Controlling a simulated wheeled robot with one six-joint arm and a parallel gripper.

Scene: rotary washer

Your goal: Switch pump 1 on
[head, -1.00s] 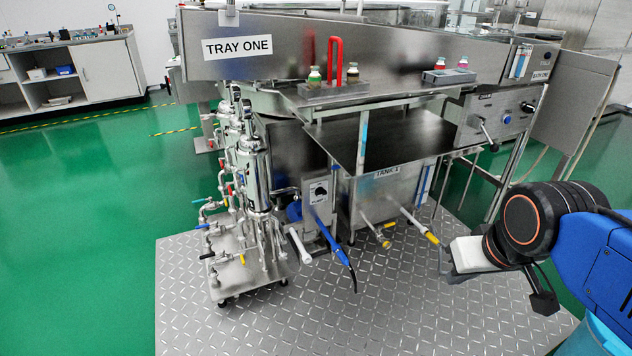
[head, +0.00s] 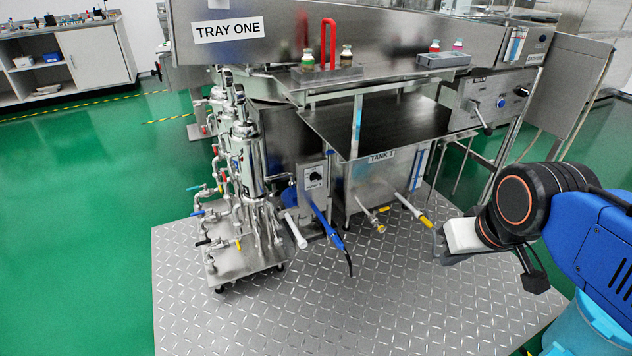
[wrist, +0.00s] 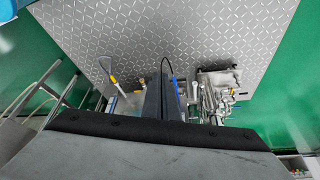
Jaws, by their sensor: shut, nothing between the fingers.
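The pump 1 switch appears to be the black rotary knob on a grey control box (head: 314,178), under the washer and left of TANK 1. The knob's label is too small to read. My gripper (head: 442,244) is at the right in the head view, apart from the box, with its fingers low over the steel plate floor. In the wrist view my gripper's dark fingers (wrist: 165,92) are together and hold nothing. The switch cannot be made out in the wrist view.
TANK 1 (head: 372,185) stands right of the box, with yellow-handled pipes (head: 412,210) sticking out toward me. Steel filter housings and valves (head: 243,165) stand left. The diamond-plate floor (head: 345,310) in front is clear.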

